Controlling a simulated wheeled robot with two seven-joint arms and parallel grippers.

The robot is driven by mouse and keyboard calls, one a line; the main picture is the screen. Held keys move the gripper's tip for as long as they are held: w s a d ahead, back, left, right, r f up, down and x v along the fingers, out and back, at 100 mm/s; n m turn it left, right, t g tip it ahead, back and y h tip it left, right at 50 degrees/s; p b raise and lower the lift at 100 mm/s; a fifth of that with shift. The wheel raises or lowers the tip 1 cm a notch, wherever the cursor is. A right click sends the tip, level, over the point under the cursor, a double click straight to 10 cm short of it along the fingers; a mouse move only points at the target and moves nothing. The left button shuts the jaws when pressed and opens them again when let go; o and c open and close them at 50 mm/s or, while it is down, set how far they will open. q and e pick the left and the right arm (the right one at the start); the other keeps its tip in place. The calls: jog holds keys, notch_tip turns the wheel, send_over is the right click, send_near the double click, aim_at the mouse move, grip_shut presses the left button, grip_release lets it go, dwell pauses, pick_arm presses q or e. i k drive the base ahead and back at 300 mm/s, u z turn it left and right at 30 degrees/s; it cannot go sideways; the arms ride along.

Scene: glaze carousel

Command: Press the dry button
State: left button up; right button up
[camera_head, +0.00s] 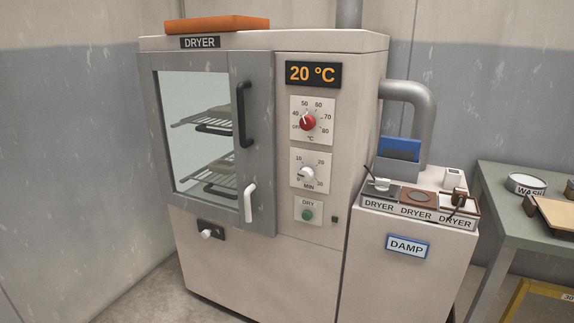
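The dry button (307,215) is a round green button on a white plate marked DRY, low on the dryer's right front panel. The dryer (270,270) is a large beige cabinet. Its glazed door (253,165) looks closed, with a black handle (243,114) and a white lever (249,202). Above the button are a white minute dial (306,174) and a red temperature knob (307,122). The display (313,74) reads 20 °C. Neither of my grippers is in view.
Wire shelves (210,120) show behind the glass. An orange slab (217,23) lies on top of the dryer. A beige cabinet marked DAMP (407,246) stands at the right, bearing a tray (417,212) marked DRYER. A green-grey table (510,215) is farther right. Nothing blocks the button.

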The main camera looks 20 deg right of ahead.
aim_at(307, 215)
jog(key=u, duration=0.05)
jog(key=k, duration=0.5)
jog(key=z, duration=0.65)
jog(key=i, duration=0.8)
jog(key=u, duration=0.5)
jog(key=i, duration=0.75)
jog(key=u, duration=0.1)
